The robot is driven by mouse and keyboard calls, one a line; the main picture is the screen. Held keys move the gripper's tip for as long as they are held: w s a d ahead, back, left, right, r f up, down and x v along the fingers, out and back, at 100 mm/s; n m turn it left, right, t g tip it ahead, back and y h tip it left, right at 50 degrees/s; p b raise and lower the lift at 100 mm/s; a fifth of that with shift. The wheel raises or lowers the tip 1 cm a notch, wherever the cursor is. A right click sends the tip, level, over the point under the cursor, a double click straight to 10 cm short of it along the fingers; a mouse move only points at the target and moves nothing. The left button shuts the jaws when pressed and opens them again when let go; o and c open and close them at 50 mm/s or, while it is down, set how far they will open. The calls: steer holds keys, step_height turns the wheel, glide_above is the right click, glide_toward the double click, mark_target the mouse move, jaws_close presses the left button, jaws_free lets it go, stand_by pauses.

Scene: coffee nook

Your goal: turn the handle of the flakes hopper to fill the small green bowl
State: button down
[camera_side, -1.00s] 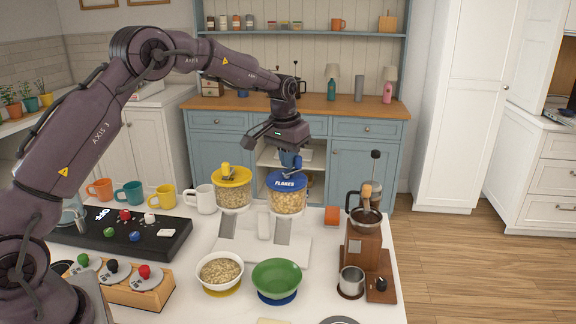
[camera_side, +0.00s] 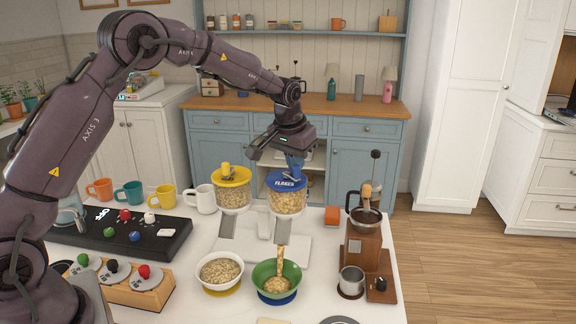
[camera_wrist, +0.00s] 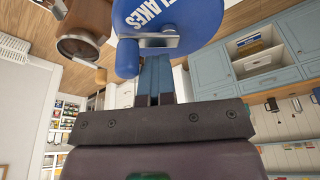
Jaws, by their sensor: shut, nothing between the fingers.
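The flakes hopper (camera_side: 287,202) is a clear jar of flakes with a blue lid, marked FLAKES in the wrist view (camera_wrist: 220,25). A stream of flakes (camera_side: 281,262) runs from its chute into the small green bowl (camera_side: 265,282) on a blue coaster below. Some flakes show in the bowl. My gripper (camera_side: 294,170) points down over the blue lid. In the wrist view its blue fingers (camera_wrist: 155,78) are together and empty, beside the metal crank (camera_wrist: 150,38) and its blue knob (camera_wrist: 127,58). I cannot tell whether they touch the crank.
A yellow-lidded hopper (camera_side: 233,190) stands left of the flakes hopper, with a filled white bowl (camera_side: 220,270) below it. A wooden coffee grinder (camera_side: 368,245) stands to the right. Several mugs and a black control panel (camera_side: 120,236) are at left.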

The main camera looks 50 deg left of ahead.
mark_target(295, 167)
steer(key=shift+g+h, duration=0.3)
steer(key=shift+g, duration=0.3)
steer(key=s+d, duration=0.1)
steer(key=s, duration=0.1)
steer(key=s+d, duration=0.1)
steer(key=d, duration=0.1)
steer(key=shift+s+f, duration=0.15)
steer(key=shift+s, duration=0.25)
steer(key=shift+w, duration=0.1)
steer(key=shift+w+f, duration=0.1)
steer(key=shift+w, duration=0.2)
steer(key=shift+r, duration=1.65)
steer(key=shift+a+r, duration=0.15)
steer(key=shift+r, duration=0.85)
steer(key=shift+a+r, duration=0.1)
steer(key=shift+r, duration=0.85)
steer(key=shift+w, duration=0.1)
